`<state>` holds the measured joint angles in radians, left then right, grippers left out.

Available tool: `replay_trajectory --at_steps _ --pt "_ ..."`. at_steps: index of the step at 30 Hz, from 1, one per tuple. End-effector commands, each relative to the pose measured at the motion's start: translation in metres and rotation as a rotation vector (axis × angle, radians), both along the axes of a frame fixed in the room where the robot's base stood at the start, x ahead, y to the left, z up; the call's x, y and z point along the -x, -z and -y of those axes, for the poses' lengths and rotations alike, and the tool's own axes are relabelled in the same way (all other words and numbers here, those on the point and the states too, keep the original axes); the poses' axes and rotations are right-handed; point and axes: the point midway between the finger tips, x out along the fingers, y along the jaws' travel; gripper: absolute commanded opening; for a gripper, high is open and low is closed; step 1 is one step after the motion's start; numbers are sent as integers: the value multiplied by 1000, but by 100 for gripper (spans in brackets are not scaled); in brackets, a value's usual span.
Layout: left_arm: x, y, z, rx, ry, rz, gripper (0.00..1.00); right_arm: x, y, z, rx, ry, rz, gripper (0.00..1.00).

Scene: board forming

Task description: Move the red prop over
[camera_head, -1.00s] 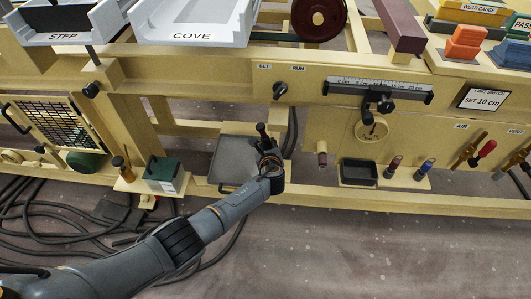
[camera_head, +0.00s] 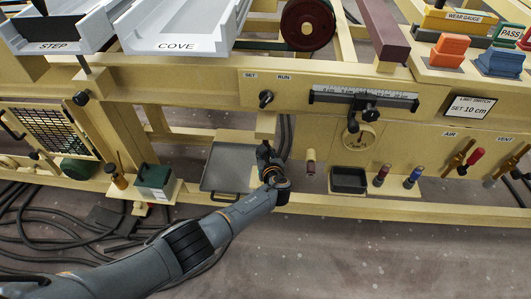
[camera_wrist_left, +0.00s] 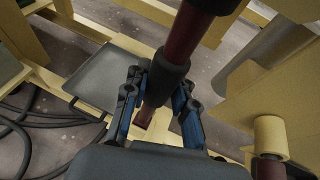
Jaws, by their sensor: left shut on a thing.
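The red prop (camera_wrist_left: 184,38) is a dark red rod with a black collar. In the left wrist view it runs from the top edge down between my fingers. My left gripper (camera_wrist_left: 158,88) is shut on it around the collar; its lower end shows below, over the yellow frame. In the head view my left gripper (camera_head: 268,160) is beneath the yellow beam, just right of the grey tray; the prop itself is not clear there. My right gripper is not in view.
A grey tray (camera_head: 222,178) lies left of the gripper. A yellow lower rail (camera_head: 420,207) runs along the front. Black hoses (camera_head: 50,245) lie on the floor at left.

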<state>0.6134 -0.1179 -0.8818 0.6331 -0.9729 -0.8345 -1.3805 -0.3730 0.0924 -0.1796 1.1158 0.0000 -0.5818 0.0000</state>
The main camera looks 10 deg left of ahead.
Motion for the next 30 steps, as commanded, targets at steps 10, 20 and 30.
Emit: replay_trajectory --at_steps 10,20,30 --pt "0 0 1 -2 4 -1 50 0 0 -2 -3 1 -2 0" --pt "9 -2 4 2 4 -1 50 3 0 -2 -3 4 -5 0" --pt "47 -18 14 4 5 -1 50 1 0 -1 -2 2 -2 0"
